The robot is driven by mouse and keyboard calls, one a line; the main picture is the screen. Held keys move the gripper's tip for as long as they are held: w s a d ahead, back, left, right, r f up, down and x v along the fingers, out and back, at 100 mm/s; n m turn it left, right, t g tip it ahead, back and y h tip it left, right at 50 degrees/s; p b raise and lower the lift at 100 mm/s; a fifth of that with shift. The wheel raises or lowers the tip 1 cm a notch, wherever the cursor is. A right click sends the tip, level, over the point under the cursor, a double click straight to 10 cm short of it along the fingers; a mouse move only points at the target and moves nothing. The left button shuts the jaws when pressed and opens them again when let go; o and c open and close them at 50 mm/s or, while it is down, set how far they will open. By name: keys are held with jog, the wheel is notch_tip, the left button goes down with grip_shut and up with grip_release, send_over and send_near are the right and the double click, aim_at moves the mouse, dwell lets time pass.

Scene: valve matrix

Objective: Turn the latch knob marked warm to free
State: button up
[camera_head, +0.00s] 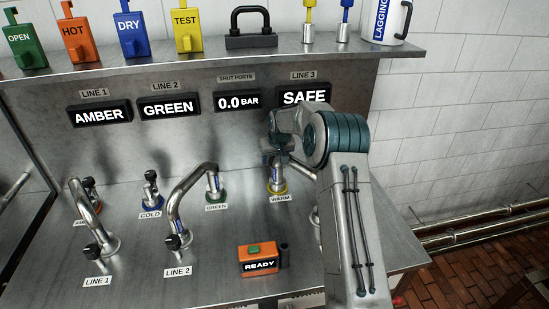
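The latch knob marked WARM (278,184) stands on the steel panel at the centre right, with a yellow ring at its base and a WARM label (281,198) in front. My gripper (273,159) is right at the top of this knob, coming from above and behind. The gripper and wrist hide the knob's upper part, so I cannot see how its handle points. The fingers are small and partly covered here. I cannot tell whether they are apart or closed, or whether they touch the knob.
The COLD knob (152,190) and GREEN knob (213,187) stand to the left, with bent pipes (180,205) nearby. An orange READY box (258,261) sits in front. Displays on the back wall read AMBER, GREEN, 0.0 BAR and SAFE (303,96). A shelf (215,61) with coloured tags runs above.

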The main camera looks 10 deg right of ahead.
jog(key=shift+r, duration=0.15)
jog(key=b+v, duration=0.2)
jog(key=v, duration=1.1)
jog(key=shift+s+d+r, duration=0.1)
jog(key=shift+s+r, duration=0.1)
jog(key=shift+r, duration=0.05)
